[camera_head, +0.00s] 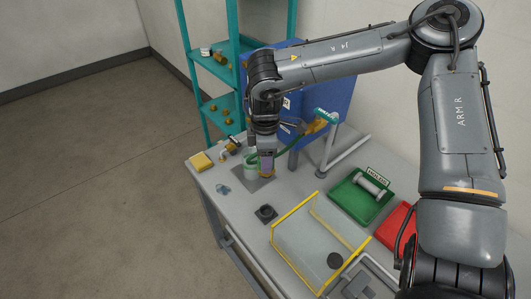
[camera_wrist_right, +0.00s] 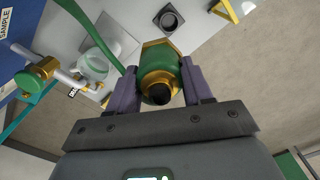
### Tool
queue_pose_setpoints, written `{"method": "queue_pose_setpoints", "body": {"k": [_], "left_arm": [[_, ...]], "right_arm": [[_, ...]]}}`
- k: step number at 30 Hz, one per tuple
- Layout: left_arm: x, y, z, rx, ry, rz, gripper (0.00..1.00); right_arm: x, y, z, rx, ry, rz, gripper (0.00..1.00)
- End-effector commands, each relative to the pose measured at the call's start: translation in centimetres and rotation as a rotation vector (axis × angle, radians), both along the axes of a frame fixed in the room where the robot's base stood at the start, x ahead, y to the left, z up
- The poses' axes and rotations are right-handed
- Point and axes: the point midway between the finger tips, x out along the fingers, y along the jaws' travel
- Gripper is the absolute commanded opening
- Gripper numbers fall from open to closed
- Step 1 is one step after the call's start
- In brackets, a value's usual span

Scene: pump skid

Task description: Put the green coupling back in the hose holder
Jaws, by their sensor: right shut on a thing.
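My right gripper (camera_head: 266,172) is above the left part of the bench, pointing down. In the right wrist view its two purple fingers (camera_wrist_right: 160,92) are shut on the green coupling (camera_wrist_right: 160,62), which has a brass-coloured collar and a dark round opening. A green hose (camera_wrist_right: 98,32) passes beside it and also shows in the head view (camera_head: 292,143). The gripper mostly hides the coupling in the head view. A black square block with a round recess (camera_head: 266,213) sits on the bench, apart from the gripper. I cannot tell for certain which fixture is the hose holder. My left gripper is not in view.
A pale round vessel (camera_head: 250,164) stands close beside the gripper, near a brass-coloured valve (camera_head: 232,146). A yellow block (camera_head: 201,162) is at the bench's left corner. A yellow-edged clear guard (camera_head: 315,240), green tray (camera_head: 351,201) and red tray (camera_head: 397,224) lie to the right.

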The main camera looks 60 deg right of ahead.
Motion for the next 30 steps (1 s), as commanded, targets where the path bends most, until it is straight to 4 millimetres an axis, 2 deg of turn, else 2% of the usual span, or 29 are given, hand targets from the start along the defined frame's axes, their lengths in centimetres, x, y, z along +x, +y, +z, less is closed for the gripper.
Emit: {"method": "queue_pose_setpoints", "body": {"k": [1, 15, 22, 30], "left_arm": [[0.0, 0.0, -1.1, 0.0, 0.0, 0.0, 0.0], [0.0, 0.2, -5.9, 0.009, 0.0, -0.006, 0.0], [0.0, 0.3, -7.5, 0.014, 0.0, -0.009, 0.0], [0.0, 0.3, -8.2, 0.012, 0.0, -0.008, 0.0]], "right_arm": [[-0.1, 0.2, -1.2, 0.001, 0.001, 0.001, 0.13], [-0.8, 1.3, -7.0, 0.002, 0.0, 0.002, 0.13], [-1.0, 1.8, -8.9, 0.001, 0.0, 0.001, 0.13], [-1.1, 2.0, -9.9, 0.001, -0.001, 0.001, 0.13]]}}
